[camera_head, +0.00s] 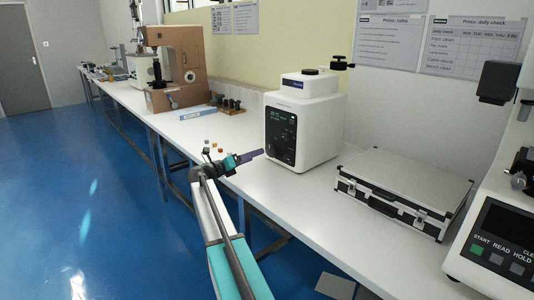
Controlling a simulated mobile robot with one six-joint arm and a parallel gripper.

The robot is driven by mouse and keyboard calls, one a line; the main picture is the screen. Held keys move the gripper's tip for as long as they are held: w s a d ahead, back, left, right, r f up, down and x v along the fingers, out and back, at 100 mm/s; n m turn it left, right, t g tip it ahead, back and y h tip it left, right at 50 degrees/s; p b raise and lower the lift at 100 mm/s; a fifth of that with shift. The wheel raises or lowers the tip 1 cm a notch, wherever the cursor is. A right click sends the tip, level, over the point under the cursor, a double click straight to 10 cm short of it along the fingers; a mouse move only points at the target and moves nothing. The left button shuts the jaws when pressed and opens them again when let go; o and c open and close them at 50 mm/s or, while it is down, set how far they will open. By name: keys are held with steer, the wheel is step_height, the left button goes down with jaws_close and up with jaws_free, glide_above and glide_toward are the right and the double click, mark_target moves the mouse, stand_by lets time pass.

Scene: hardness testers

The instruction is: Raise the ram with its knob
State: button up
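A white bench-top machine (305,125) stands on the white bench right of centre. Its dark front panel (281,134) has a lit display and small controls. On its top are a black cap (311,71) and, at the right, a black knob-like part (340,63). Which part is the ram's knob is too small to tell. My gripper (256,155) points right, in front of the machine's lower left. A gap to the panel seems to show, but the depth is unclear. The fingers are seen side-on, so whether they are open or shut is not clear.
A closed silver case (405,188) lies right of the machine. A tester with buttons (500,248) stands at the right edge. A brown frame machine (173,65) and a rack of dark pieces (231,105) stand further back. Bare bench (265,185) lies in front of the white machine.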

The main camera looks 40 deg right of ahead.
mark_target(269, 150)
steer(key=d, duration=0.8)
steer(key=shift+s+d+b, duration=0.25)
steer(key=shift+d+b, duration=0.05)
steer(key=c, duration=0.9)
steer(key=shift+s+a, duration=0.1)
steer(key=shift+a, duration=0.15)
steer(key=shift+c, duration=0.8)
steer(key=shift+d, duration=0.2)
